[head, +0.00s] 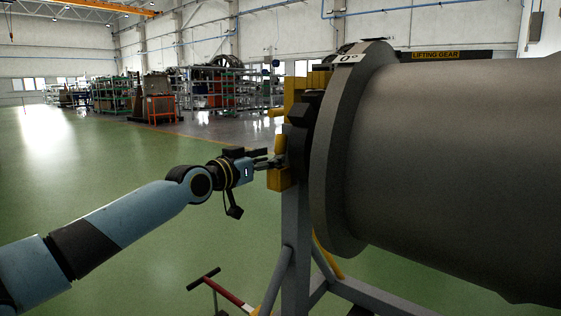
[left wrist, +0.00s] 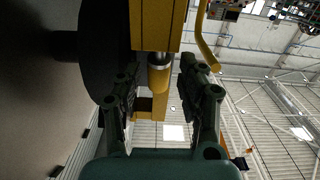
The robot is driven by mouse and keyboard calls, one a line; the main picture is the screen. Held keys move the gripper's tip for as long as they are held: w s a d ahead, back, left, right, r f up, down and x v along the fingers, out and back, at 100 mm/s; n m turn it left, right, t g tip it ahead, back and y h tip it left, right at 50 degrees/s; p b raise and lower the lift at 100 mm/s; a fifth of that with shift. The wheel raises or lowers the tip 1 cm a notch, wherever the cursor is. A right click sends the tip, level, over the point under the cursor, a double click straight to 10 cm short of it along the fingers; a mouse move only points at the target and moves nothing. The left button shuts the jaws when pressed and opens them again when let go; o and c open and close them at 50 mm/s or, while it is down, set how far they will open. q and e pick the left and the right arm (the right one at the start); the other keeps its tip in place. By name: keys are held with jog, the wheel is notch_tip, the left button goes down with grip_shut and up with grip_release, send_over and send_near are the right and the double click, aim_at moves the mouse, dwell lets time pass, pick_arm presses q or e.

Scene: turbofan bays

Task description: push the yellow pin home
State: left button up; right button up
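My left gripper (head: 274,161) reaches to the yellow bracket (head: 279,181) at the front of the big grey engine casing. In the left wrist view the gripper (left wrist: 161,92) is open, one finger on each side of a short yellow cylinder, which looks like the yellow pin (left wrist: 159,78). The pin sticks out of the yellow bracket (left wrist: 150,22) and has a paler metal band near it. Gaps show between the pin and both fingers. How deep the pin sits is hidden. My right gripper is not in view.
The grey casing (head: 450,170) with its thick flange (head: 345,150) fills the right side. A grey stand (head: 296,250) carries it. A bent yellow bar (left wrist: 207,50) passes close to the right finger. A red-handled trolley (head: 228,294) stands below. Green floor (head: 120,170) is clear at left.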

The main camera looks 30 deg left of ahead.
pick_arm(q)
jog(key=w, duration=0.1)
jog(key=w+b, duration=0.1)
jog(key=w, duration=0.1)
jog(key=shift+w+d+f, duration=0.2)
jog(key=shift+r, duration=0.1)
grip_shut()
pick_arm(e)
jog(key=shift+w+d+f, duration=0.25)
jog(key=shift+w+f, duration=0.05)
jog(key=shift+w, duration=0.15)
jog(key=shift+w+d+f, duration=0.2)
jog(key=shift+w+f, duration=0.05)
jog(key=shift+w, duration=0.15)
pick_arm(q)
jog(key=shift+r, duration=0.15)
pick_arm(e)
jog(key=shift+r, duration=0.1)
